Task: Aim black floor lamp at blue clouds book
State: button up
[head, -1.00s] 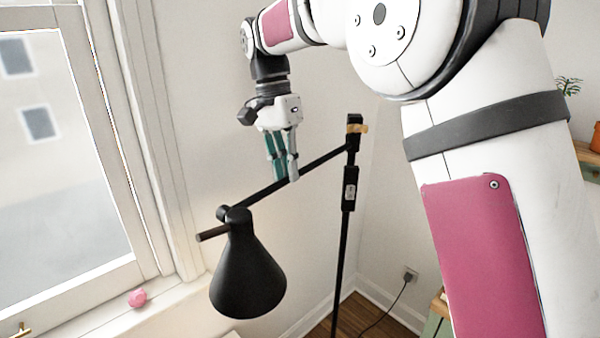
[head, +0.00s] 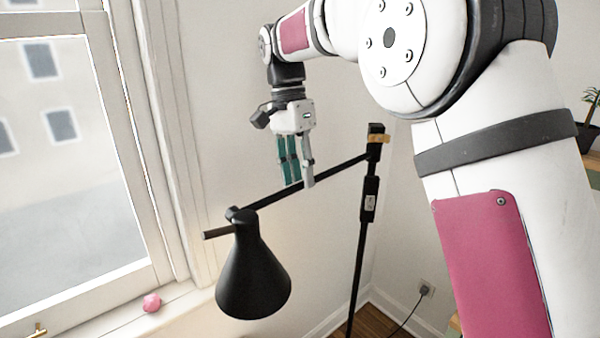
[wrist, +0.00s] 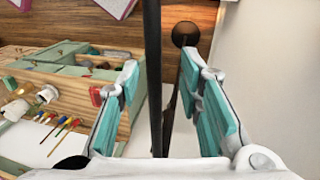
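The black floor lamp has a cone-shaped shade (head: 252,275) pointing down, hung from a slanting arm (head: 340,168) clamped near the top of its upright pole (head: 361,240). My gripper (head: 298,184) points down at the middle of that arm. In the wrist view, the fingers of my gripper (wrist: 160,105) are spread, with a dark bar (wrist: 153,60) running between them and gaps on both sides. The lamp's round black base (wrist: 185,33) stands on the wooden floor. I cannot make out the blue clouds book in either view.
A window fills the left, with a pink object (head: 152,303) on its sill. A potted plant (head: 588,130) is at the right edge. In the wrist view, a wooden desk unit (wrist: 75,85) with pens and small items stands left; a pale wall (wrist: 265,70) is right.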

notch_tip(320, 180, up, 7)
jog(key=w, duration=0.1)
jog(key=shift+a+r, duration=0.15)
jog(key=shift+a, duration=0.25)
dwell(0.4)
